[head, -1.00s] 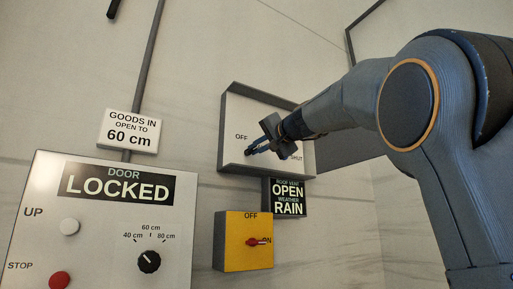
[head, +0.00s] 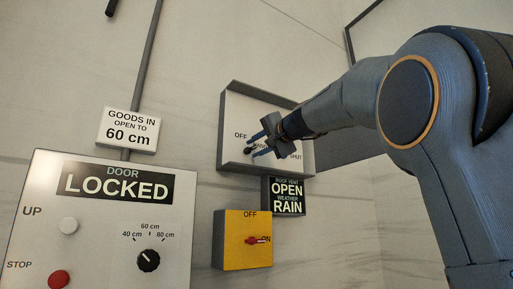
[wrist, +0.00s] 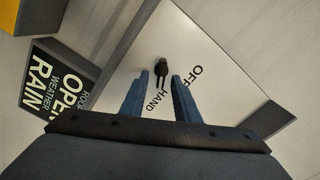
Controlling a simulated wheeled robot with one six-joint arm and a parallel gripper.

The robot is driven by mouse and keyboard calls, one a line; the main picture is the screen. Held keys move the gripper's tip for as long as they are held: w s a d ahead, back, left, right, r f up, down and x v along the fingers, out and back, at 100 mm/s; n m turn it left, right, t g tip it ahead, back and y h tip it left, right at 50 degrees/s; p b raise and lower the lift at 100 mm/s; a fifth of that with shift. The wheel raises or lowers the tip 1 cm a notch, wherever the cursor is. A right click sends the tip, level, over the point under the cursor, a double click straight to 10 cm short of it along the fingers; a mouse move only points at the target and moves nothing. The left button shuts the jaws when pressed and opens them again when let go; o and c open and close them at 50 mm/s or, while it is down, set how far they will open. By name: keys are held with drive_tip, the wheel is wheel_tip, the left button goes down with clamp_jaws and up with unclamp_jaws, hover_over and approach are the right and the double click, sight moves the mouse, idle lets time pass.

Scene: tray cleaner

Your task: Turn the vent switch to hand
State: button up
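The vent switch is a small black knob (wrist: 160,67) on a pale panel (wrist: 205,55) in a shallow grey box. The head view shows the knob (head: 247,150) at the left of the panel (head: 235,110), partly hidden by my gripper (head: 253,146). In the wrist view its narrow part extends toward the word HAND, with OFF to the right. My gripper (wrist: 160,76) is open, its two blue fingers apart on either side of the knob's line. A gap shows between each finger and the knob; whether the tips reach past it is unclear.
A sign (head: 287,197) below the box reads roof vent OPEN, weather RAIN. A yellow box (head: 232,245) with a red switch (head: 256,240) is lower down. The door panel (head: 110,215) reads LOCKED at left, under a goods-in sign (head: 130,130) saying 60 cm.

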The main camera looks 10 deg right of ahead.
drive_tip(key=b+v, duration=0.3)
drive_tip(key=v, duration=0.4)
drive_tip(key=shift+s, duration=0.35)
drive_tip(key=shift+d, duration=0.1)
idle(0.4)
